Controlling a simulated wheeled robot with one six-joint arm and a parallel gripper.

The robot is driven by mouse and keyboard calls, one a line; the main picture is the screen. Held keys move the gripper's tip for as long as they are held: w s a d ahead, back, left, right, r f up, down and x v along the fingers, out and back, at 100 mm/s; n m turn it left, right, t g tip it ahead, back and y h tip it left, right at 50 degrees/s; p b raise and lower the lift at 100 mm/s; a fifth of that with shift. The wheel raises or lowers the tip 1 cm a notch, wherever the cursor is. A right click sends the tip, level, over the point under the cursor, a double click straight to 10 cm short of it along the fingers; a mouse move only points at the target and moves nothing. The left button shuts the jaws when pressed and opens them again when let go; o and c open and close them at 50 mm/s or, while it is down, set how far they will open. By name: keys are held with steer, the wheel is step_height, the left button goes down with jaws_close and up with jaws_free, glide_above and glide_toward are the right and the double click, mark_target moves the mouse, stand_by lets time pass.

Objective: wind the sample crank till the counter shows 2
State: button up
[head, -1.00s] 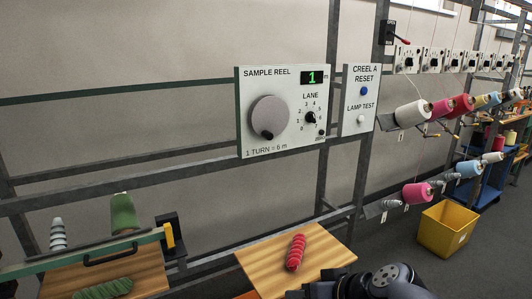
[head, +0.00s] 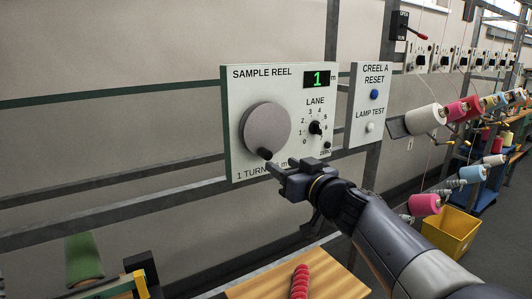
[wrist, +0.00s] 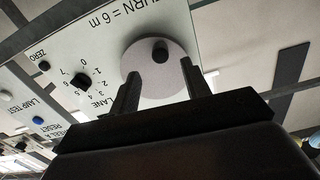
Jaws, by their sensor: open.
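The sample reel panel (head: 235,165) is a white board with a grey crank disc (head: 267,127) and a dark crank knob (head: 265,154) near the disc's bottom edge. My gripper (head: 280,166) is in front of the panel, just right of and below the knob in the head view. In the wrist view the knob (wrist: 160,50) shows beyond and between my two open fingertips (wrist: 162,72), against the disc (wrist: 142,68). The fingers appear apart from the knob, and nothing is held.
The lane dial (head: 316,128) and zero button (head: 327,145) are on the same panel. A panel with a blue reset button (head: 374,95) and a white lamp test button (head: 370,127) hangs to the right. Yarn cones and a yellow bin (head: 452,232) stand farther right.

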mark_target(269, 157)
steer(key=p+x, duration=0.2)
steer(key=x, duration=0.6)
jaws_close()
stand_by(0.5)
